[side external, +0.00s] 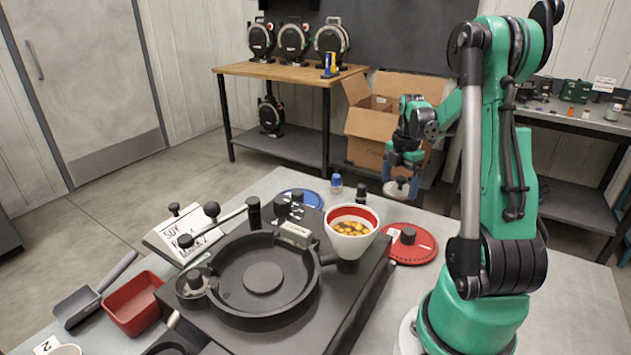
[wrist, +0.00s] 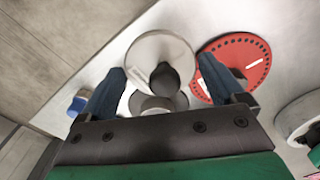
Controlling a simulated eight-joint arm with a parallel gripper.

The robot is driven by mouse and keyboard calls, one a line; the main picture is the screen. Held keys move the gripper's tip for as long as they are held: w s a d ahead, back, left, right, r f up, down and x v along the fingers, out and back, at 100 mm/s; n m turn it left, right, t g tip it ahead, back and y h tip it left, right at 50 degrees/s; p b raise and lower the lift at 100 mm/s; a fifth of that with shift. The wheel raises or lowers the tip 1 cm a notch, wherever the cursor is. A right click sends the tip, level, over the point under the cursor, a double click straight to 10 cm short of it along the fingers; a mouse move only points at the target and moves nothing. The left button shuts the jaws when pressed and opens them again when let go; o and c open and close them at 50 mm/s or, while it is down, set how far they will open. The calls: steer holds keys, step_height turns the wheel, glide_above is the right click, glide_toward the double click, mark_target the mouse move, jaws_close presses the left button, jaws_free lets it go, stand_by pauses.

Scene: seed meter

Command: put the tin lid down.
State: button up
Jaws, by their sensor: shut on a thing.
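The tin lid (side external: 397,188) is a pale grey disc with a black knob. In the side view it hangs under my gripper (side external: 402,165), above the bench and apart from it. In the wrist view the lid (wrist: 150,50) lies between the blue fingers of my gripper (wrist: 163,75), its knob pointing toward the camera. My gripper is shut on the lid; the exact contact is hard to see. A second round grey thing (wrist: 150,104) shows partly hidden below the knob; I cannot tell what it is.
A red perforated disc (side external: 418,247) lies on the bench near the lid. A blue-capped bottle (side external: 336,183) and a black-capped one (side external: 361,190) stand at the back edge. The seed meter (side external: 245,318) with its funnel (side external: 350,246) fills the middle. Bare bench shows at right.

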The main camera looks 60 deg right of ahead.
mark_target(394, 211)
steer(key=shift+f, duration=2.55)
steer(key=shift+f, duration=0.1)
steer(key=o, duration=0.9)
